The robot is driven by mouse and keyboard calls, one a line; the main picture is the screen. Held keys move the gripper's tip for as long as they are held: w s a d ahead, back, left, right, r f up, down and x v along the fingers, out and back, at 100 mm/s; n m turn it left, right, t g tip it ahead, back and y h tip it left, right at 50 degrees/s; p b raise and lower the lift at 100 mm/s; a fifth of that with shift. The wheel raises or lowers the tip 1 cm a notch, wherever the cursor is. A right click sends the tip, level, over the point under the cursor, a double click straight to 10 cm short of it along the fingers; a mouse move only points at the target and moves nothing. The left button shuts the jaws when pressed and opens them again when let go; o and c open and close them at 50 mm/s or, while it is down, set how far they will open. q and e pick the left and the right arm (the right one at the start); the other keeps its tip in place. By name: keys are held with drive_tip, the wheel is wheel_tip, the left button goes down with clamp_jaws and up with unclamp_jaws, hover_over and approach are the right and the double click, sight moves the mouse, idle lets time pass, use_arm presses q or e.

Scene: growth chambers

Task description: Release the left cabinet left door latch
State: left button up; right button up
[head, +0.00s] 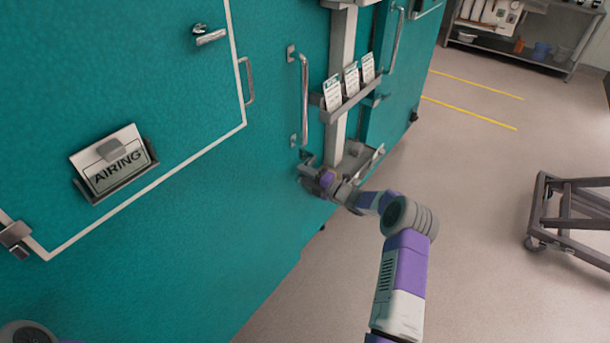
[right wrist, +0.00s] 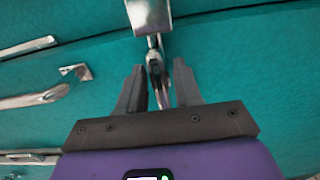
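The teal cabinet front (head: 200,200) fills the left half of the head view. My right gripper (head: 312,172) is low at the cabinet, beside the foot of the grey post; its fingers are too small to read there. In the right wrist view my right gripper (right wrist: 158,90) is open, one finger on each side of a metal latch lever (right wrist: 156,68). The lever hangs from a bright metal block (right wrist: 149,15). I see gaps beside the lever, and contact is unclear. In the head view the latch is mostly hidden by the gripper. My left gripper is not in view.
A long vertical door handle (head: 304,95) stands just above my right gripper. A card rack (head: 350,103) sticks out from the grey post (head: 341,50). An AIRING sign (head: 115,160) is on the cabinet at left. A wheeled frame (head: 565,215) stands right, with open floor between.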

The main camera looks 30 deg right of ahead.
clamp_jaws()
